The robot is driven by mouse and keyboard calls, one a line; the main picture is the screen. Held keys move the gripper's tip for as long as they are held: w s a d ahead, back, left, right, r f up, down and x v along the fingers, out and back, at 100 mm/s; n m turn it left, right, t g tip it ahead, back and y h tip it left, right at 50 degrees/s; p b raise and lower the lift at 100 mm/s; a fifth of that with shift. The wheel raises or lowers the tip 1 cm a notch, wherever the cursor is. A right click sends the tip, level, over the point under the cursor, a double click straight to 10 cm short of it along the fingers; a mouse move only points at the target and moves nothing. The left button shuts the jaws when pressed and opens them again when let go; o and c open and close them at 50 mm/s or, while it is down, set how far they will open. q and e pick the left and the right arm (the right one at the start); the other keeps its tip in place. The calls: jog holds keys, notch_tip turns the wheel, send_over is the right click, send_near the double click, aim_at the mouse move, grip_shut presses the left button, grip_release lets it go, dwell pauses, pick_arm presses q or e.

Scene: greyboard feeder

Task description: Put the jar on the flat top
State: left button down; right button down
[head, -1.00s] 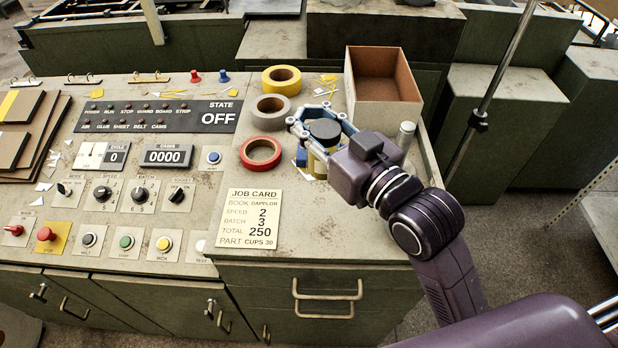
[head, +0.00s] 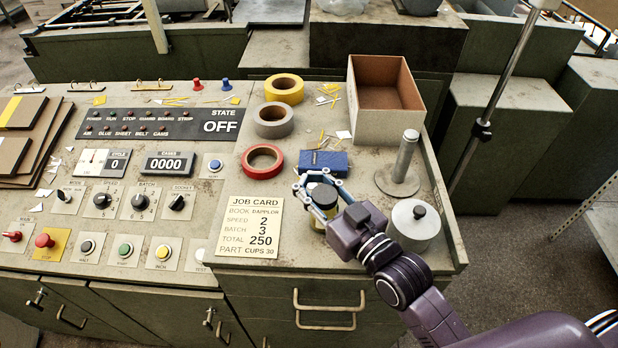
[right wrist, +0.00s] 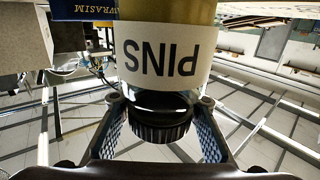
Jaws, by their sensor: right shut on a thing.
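The jar (head: 324,196) has a black lid and a yellowish body. It is in my right gripper (head: 316,192), whose fingers are shut around it near the lid. In the right wrist view the jar's white label (right wrist: 160,52) reads "PINS" upside down, and the fingers stand on either side of the dark lid. The jar is over the flat top (head: 300,250), just right of the job card (head: 250,224). I cannot tell whether its base touches the surface, because the gripper hides part of it. My left gripper is out of view.
A blue box (head: 323,162) lies just behind the jar. A metal post on a round base (head: 398,182) and a grey lidded pot (head: 415,222) stand to the right. Tape rolls (head: 263,161) and an open cardboard box (head: 384,100) are farther back. The front strip looks clear.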

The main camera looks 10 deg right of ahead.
aim_at(332, 206)
jog(key=c, duration=2.2)
grip_release()
jog(key=shift+f, duration=0.15)
jog(key=o, duration=0.8)
jog(key=shift+c, duration=0.2)
jog(key=shift+r, duration=0.3)
jog(key=v, duration=0.3)
jog(key=b+v, duration=0.1)
jog(key=v, duration=0.2)
jog(key=b+v, duration=0.1)
jog(key=v, duration=0.3)
jog(key=shift+s+f, duration=0.1)
jog(key=shift+f, duration=0.2)
jog(key=shift+b+v, duration=0.4)
jog(key=shift+v, duration=0.5)
jog(key=shift+r, duration=0.15)
